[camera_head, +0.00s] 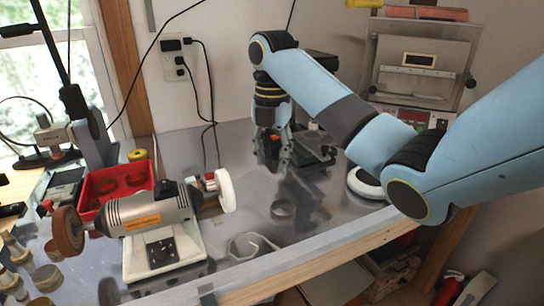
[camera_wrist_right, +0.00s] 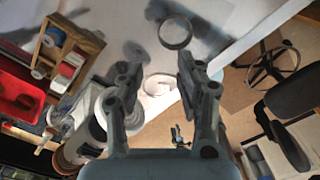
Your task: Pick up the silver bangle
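My left gripper is in neither view.
A bench polisher (camera_head: 150,215) with a white wheel stands left of the bangle. A pale angular open piece (camera_head: 252,246) lies nearer the front edge. A red tray (camera_head: 112,184) is behind the polisher. A round white-rimmed object (camera_head: 365,184) sits to the right.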

